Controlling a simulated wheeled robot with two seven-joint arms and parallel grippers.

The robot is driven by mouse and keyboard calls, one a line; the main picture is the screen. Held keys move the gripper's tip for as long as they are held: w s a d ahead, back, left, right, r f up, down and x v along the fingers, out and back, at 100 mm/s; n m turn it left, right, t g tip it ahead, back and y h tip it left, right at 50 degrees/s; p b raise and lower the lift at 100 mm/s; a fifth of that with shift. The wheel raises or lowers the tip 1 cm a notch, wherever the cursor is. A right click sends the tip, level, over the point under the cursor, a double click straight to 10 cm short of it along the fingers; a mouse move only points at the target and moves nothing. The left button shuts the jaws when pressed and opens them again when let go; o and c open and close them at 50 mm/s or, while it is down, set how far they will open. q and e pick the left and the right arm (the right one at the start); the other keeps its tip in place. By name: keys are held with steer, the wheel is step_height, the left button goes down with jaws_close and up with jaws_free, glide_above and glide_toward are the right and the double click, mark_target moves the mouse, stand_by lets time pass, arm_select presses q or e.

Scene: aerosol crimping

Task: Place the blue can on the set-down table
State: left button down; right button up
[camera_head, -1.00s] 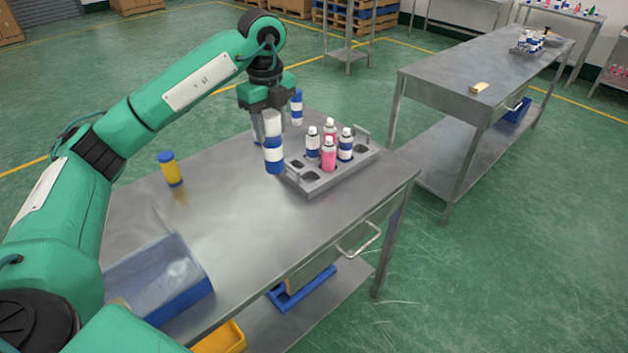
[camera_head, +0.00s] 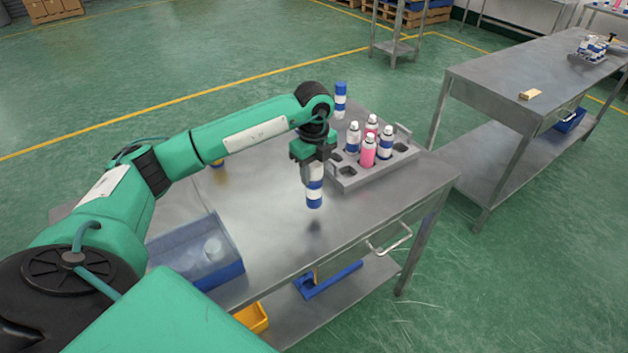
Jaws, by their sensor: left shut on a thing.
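My left gripper (camera_head: 313,165) points down and is shut on a blue can (camera_head: 314,195) with a white band. The can hangs upright above the near steel table (camera_head: 280,240), with a shadow on the top below it. The can is left of and nearer than the grey tray (camera_head: 346,181), apart from it. A second blue-and-white can (camera_head: 340,101) stands behind the tray. Another steel table (camera_head: 490,90) stands at the right; I cannot tell which table is the set-down one. My right gripper is not in view.
The tray holds several bottles, one a pink bottle (camera_head: 368,152). A blue-rimmed bin (camera_head: 215,272) sits at the near table's front left. A yellow can (camera_head: 217,163) is mostly hidden behind my left arm. A small tan block (camera_head: 530,94) lies on the right table.

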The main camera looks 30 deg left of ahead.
mark_target(314, 184)
arm_select(q)
step_height(314, 184, down, 4)
steer(key=shift+f+p, duration=0.2)
steer(key=shift+p, duration=0.4)
steer(key=shift+f, duration=0.25)
steer(key=shift+f, duration=0.1)
steer(key=c, duration=0.9)
jaws_free()
steer(key=shift+o, duration=0.2)
